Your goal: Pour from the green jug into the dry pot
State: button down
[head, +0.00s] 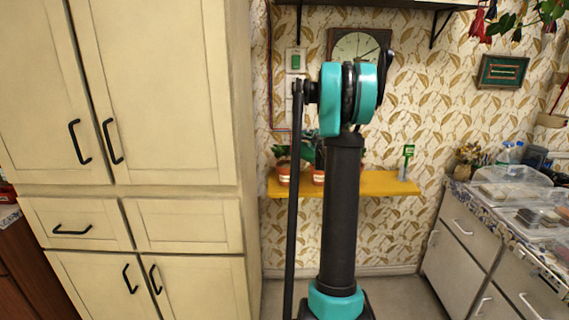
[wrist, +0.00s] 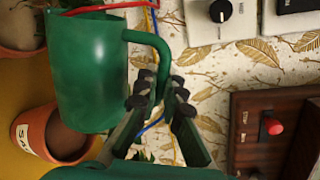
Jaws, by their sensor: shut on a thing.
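The green jug (wrist: 90,75) fills the upper left of the wrist view. My gripper (wrist: 160,92) is shut on its curved handle (wrist: 150,40). Below and left of the jug in the picture is a terracotta pot (wrist: 62,140) with a white label and dark brown filling. Part of a second pot (wrist: 20,25) shows at the upper left corner. I cannot tell which is the dry pot, nor how far the jug is tilted. In the head view, terracotta pots (head: 284,176) stand on the shelf. My arm hides my gripper there.
The yellow shelf (head: 380,186) bears a green marker (head: 407,158) and has bare room right of my arm. A clock (head: 358,46) and a switch (head: 296,61) are on the wall. Tall cabinets (head: 160,90) stand left, a cluttered counter (head: 480,200) right.

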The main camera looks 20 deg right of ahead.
jog(key=shift+s+d, duration=0.1)
jog(key=shift+d, duration=0.25)
dwell(0.7)
